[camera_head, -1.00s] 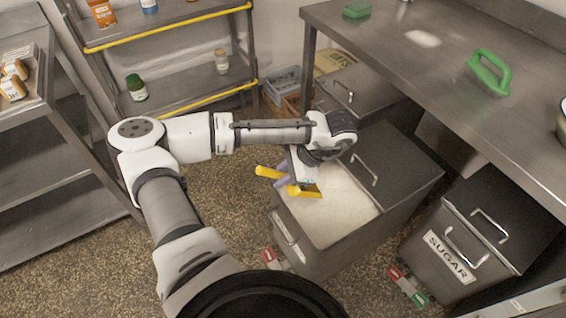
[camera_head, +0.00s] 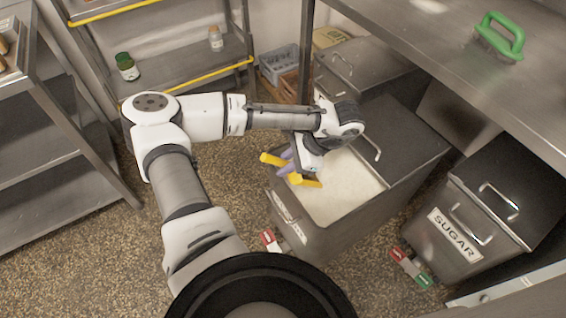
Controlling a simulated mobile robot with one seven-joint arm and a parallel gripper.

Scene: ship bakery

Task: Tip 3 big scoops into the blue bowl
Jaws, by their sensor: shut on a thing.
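My gripper (camera_head: 292,166) is shut on a yellow scoop (camera_head: 304,181). The scoop's handle (camera_head: 271,159) sticks out to the left of the fingers. The scoop is over the left part of an open metal bin (camera_head: 322,240) with white powder (camera_head: 344,190) in it. I cannot tell whether the scoop touches the powder or holds any. My wrist hides part of the bin's far side. The blue bowl is not in view now.
A closed bin marked SUGAR (camera_head: 455,233) stands to the right. A metal counter (camera_head: 440,55) overhangs the bins and carries a green-handled brush (camera_head: 498,40). Floor on the left is clear.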

